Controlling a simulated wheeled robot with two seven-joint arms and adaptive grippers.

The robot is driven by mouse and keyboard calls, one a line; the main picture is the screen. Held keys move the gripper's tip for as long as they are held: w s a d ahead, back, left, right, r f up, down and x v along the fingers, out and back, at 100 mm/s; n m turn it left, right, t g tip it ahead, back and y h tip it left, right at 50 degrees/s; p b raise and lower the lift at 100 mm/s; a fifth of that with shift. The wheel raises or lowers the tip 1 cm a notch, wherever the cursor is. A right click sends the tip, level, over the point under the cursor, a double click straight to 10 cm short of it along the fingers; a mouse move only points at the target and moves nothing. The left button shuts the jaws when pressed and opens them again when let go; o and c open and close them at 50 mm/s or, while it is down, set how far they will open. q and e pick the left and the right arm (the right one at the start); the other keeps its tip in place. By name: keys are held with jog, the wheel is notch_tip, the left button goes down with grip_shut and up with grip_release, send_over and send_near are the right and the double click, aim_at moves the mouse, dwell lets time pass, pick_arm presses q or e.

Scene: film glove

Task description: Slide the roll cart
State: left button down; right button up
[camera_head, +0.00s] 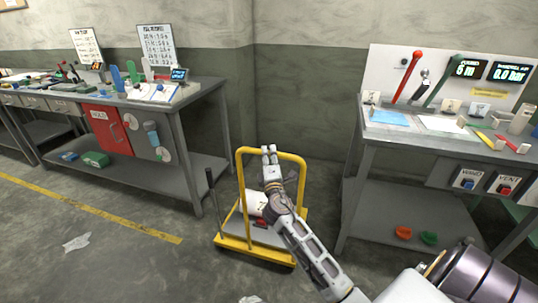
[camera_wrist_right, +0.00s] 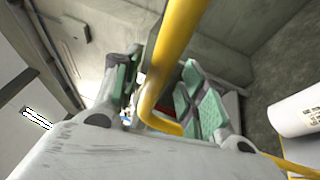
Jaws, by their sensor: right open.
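The yellow roll cart (camera_head: 256,247) stands on the floor between the two benches, with an upright yellow hoop handle (camera_head: 290,156). A white roll (camera_head: 255,203) lies on its deck; it also shows in the right wrist view (camera_wrist_right: 300,112). My right gripper (camera_head: 269,153) is at the top bar of the handle. In the right wrist view its green-padded fingers (camera_wrist_right: 160,95) are apart, and the yellow bar (camera_wrist_right: 176,50) passes between them. I cannot tell whether either pad touches the bar. My left gripper is not in view.
A grey bench (camera_head: 205,92) stands left of the cart and another bench (camera_head: 352,193) stands right, with red and green items on its lower shelf. The wall corner is behind the cart. Floor in front is mostly clear, with scraps (camera_head: 76,243) and a yellow line (camera_head: 100,211).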

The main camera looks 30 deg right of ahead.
jog(key=shift+x, duration=0.75)
grip_shut()
